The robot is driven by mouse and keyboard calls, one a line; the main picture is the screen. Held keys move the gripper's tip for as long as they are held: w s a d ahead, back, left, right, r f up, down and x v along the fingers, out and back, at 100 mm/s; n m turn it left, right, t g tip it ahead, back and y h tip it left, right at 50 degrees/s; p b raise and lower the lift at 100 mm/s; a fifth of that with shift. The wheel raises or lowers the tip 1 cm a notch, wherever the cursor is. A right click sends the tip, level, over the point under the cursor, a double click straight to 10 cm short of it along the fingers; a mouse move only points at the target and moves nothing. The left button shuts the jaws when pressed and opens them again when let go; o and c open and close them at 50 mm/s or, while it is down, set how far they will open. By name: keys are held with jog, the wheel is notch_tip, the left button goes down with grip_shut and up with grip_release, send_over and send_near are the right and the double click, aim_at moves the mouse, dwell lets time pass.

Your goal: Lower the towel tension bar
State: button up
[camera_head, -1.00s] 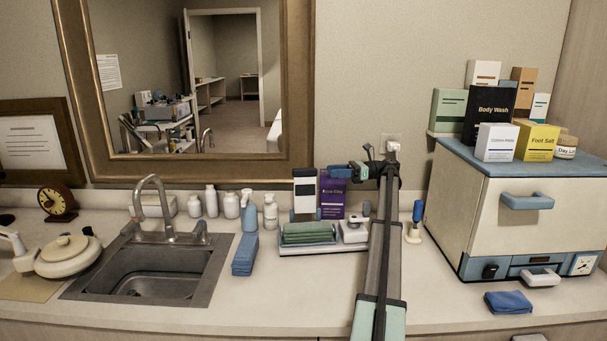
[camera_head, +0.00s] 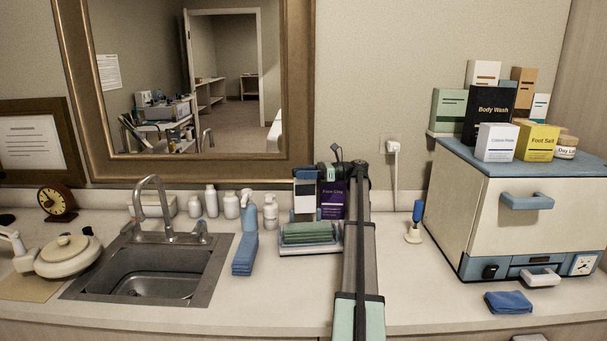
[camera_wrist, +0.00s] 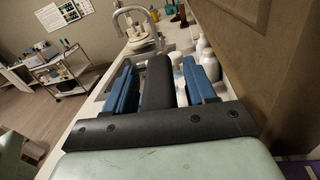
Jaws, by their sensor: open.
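A stack of folded green towels (camera_head: 307,233) lies on a pale tray (camera_head: 305,250) on the counter. An upright white panel (camera_head: 306,189) stands behind the towels, and its dark top is now partly covered by my gripper (camera_head: 308,174). Which part is the tension bar is hard to tell. My gripper points left at the height of the panel's top. In the wrist view, the blue fingers of my gripper (camera_wrist: 160,72) are apart, with a dark block (camera_wrist: 158,85) between them. I cannot tell whether either finger touches it.
A purple box (camera_head: 331,200) stands just right of the panel, behind my arm. Bottles (camera_head: 249,213) and blue cloths (camera_head: 245,254) stand to the left, by the sink (camera_head: 155,272). A white warmer cabinet (camera_head: 540,225) stands at the right.

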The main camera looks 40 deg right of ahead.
grip_shut()
dwell(0.5)
